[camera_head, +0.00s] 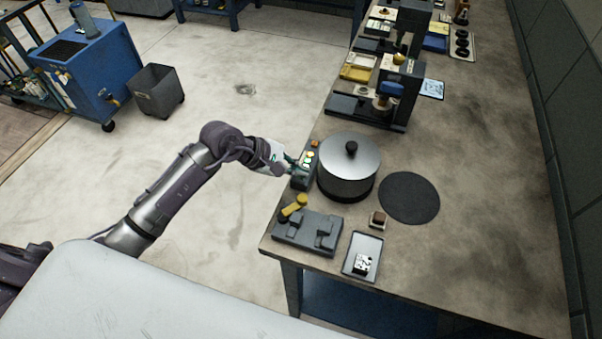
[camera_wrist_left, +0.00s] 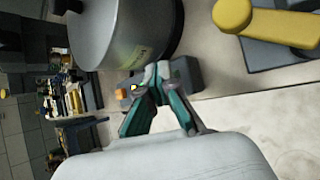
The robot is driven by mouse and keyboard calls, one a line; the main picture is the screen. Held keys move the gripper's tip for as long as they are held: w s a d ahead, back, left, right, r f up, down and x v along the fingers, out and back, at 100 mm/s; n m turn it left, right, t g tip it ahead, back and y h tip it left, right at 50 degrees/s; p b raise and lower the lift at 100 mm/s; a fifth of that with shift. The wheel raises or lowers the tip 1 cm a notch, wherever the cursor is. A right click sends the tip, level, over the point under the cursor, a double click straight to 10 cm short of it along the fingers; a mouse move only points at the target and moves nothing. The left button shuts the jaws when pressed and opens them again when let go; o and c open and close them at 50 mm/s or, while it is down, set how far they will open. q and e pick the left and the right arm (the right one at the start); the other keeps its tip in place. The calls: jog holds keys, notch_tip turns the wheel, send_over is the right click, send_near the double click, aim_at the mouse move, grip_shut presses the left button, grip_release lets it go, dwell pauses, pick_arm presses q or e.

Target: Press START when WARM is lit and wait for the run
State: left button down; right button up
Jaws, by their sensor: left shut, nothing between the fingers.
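A grey control box (camera_head: 303,177) with small coloured buttons and lights stands at the bench's left edge, beside a lidded metal pot (camera_head: 347,172). In the left wrist view the control box (camera_wrist_left: 187,76) lies behind my fingertips, with an orange part (camera_wrist_left: 121,94) and a small lit spot near them. My left gripper (camera_head: 289,163) is shut and empty, its tips at the control box's side nearest the arm. It also shows in the left wrist view (camera_wrist_left: 158,72). I cannot tell whether it touches a button. The labels are too small to read. My right gripper is out of view.
A dark round mat (camera_head: 409,197) lies right of the pot. A grey fixture (camera_head: 307,231) with a yellow handle (camera_head: 293,207), a small brown-topped block (camera_head: 378,219) and a tray (camera_head: 347,262) with a patterned cube are in front. Machines (camera_head: 384,90) stand farther back.

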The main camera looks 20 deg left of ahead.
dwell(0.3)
pick_arm(q)
jog(key=shift+r+p, duration=0.4)
jog(key=shift+r, duration=0.4)
jog(key=shift+r+p, duration=1.3)
jog(key=shift+r, duration=1.2)
